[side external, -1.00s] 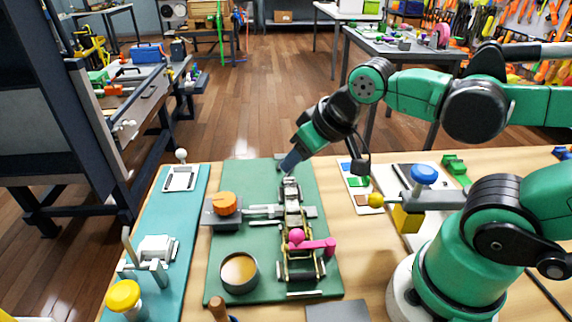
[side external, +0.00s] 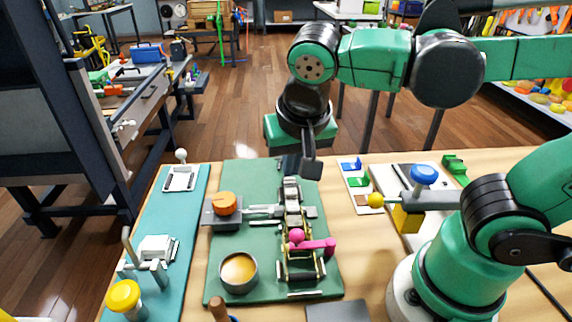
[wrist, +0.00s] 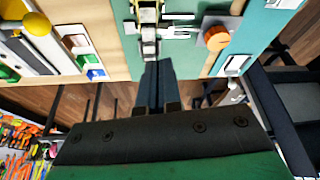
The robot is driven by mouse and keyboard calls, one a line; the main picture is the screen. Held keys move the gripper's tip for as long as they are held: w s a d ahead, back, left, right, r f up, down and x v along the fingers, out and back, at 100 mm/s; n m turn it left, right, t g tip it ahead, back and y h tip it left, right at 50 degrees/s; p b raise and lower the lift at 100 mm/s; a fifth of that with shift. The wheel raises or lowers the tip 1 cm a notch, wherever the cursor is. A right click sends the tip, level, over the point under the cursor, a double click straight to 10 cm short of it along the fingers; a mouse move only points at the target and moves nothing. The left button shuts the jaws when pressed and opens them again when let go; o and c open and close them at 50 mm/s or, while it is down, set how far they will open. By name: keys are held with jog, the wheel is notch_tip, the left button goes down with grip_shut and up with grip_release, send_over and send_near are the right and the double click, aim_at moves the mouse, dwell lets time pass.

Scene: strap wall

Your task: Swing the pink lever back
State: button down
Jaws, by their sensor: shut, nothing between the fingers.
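The pink lever (side external: 318,245) has a round pink knob (side external: 296,236) and a bar pointing right. It sits on a metal strap mechanism (side external: 291,215) mounted on a green board (side external: 232,176). My gripper (side external: 290,163) is shut and empty, pointing down above the far end of the mechanism, well behind the pink lever. In the wrist view my gripper (wrist: 158,66) shows closed fingers close to the end of the mechanism (wrist: 149,40). The pink lever is not visible in the wrist view.
On the board are an orange knob (side external: 226,203) and a round cup (side external: 239,271). Right of the board are a yellow ball (side external: 375,200) and a blue knob (side external: 424,174). A teal board (side external: 150,213) with a yellow knob (side external: 123,295) lies left.

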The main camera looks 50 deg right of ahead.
aim_at(290, 236)
jog(key=x, duration=1)
jog(key=shift+s+a+f, duration=0.1)
jog(key=shift+s+a, duration=0.3)
jog(key=shift+s, duration=0.2)
jog(key=shift+s+a+f, duration=0.1)
jog(key=shift+s+a, duration=0.3)
jog(key=shift+s, duration=0.2)
jog(key=shift+s+a+f, duration=0.1)
jog(key=shift+s+a, duration=0.2)
jog(key=shift+s, duration=0.2)
jog(key=shift+s+a+n+y, duration=0.3)
jog(key=shift+a+n, duration=0.15)
jog(key=shift+n, duration=0.55)
jog(key=n, duration=0.1)
jog(key=s+a+n+y, duration=0.1)
jog(key=n, duration=0.1)
jog(key=shift+a+t, duration=0.1)
jog(key=shift+t, duration=0.2)
jog(key=n, duration=0.1)
jog(key=s+n+y, duration=0.1)
jog(key=shift+s+a+n, duration=0.25)
jog(key=shift+a+n, duration=0.15)
jog(key=shift+s+a, duration=0.1)
jog(key=shift+s, duration=0.25)
